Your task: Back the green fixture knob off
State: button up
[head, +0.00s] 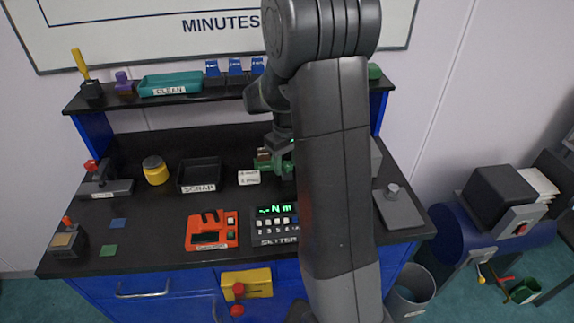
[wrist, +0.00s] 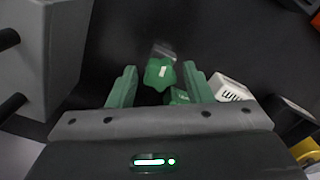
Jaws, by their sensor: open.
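The green fixture knob (wrist: 159,74) is lobed, with a white mark on its face. In the wrist view it sits between the tips of the two green fingers of my gripper (wrist: 160,68). The gripper is open, with a gap visible on each side of the knob, and I see no contact. A smaller green part (wrist: 180,96) shows just below the knob, between the fingers. In the head view my arm hides most of this area; only some green (head: 272,163) shows left of the arm, and I cannot separate knob from fingers there.
A grey block (wrist: 50,50) with dark pegs stands close at left in the wrist view. A white label block (head: 249,177), a black scrap tray (head: 200,174), a red device (head: 211,231) and a keypad display (head: 274,222) stand on the black bench.

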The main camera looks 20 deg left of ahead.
jog(key=shift+c, duration=0.5)
jog(key=c, duration=0.7)
jog(key=shift+n, duration=2.3)
jog(key=shift+c, duration=0.2)
jog(key=n, duration=0.4)
jog(key=shift+n, duration=0.4)
